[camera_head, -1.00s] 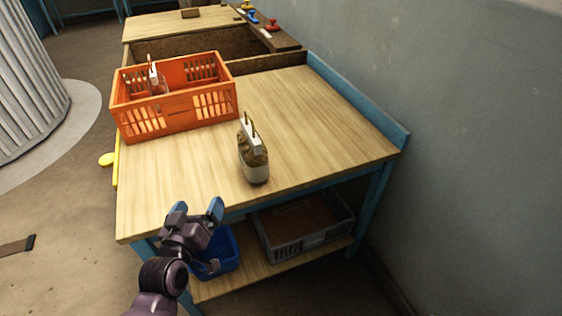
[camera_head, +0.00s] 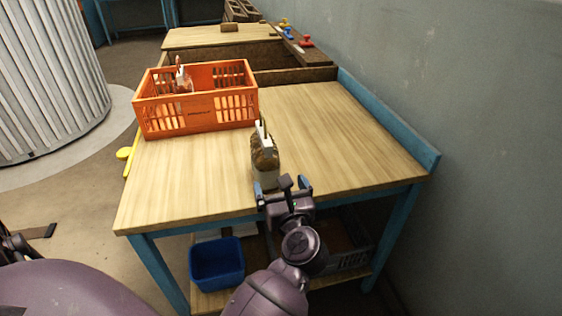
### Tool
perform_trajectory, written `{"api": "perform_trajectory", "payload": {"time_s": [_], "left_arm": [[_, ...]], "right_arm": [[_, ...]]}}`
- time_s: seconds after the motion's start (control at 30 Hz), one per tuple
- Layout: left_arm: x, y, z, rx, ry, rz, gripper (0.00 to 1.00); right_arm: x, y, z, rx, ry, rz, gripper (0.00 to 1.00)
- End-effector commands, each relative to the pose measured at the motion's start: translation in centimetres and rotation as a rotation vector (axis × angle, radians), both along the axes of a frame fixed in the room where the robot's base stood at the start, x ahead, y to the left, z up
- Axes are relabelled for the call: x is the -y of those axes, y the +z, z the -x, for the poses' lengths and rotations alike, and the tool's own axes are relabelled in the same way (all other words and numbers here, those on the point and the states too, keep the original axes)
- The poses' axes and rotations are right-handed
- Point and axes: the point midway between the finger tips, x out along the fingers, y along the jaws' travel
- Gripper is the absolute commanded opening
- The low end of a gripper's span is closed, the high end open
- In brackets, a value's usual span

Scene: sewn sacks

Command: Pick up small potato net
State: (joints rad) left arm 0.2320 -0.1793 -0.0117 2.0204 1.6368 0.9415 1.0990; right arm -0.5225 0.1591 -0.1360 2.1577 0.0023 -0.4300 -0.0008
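The small potato net (camera_head: 264,165), a brown net sack with a white label and handle on top, stands upright near the front edge of the wooden table (camera_head: 340,140).
An orange crate (camera_head: 195,128) stands on the table left of the net, with another labelled sack (camera_head: 184,83) inside. A blue bin (camera_head: 217,265) is on the shelf below. A blue raised edge (camera_head: 385,120) and a wall border the right side. The tabletop right of the net is clear.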

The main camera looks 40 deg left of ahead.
Motion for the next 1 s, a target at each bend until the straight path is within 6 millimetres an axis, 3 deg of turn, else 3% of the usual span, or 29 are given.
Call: {"api": "perform_trajectory", "payload": {"time_s": [0.17,0.43,0.67,1.0], "left_arm": [[-0.8,0.0,-0.5,0.029,0.006,0.021,0.96],[-3.8,-0.1,-2.8,0.027,0.005,0.017,0.96],[-4.8,-0.1,-3.6,0.026,0.004,0.018,0.96],[-8.3,-0.3,-5.9,0.025,0.005,0.015,0.96]], "right_arm": [[-0.3,0.1,-0.4,0.006,0.001,-0.005,0.94],[-0.2,-0.4,-0.1,-0.005,0.001,-0.004,0.94],[-0.2,-0.7,0.1,-0.012,0.0,-0.004,0.94],[-0.2,-0.9,0.2,-0.015,0.002,-0.003,0.94]]}}
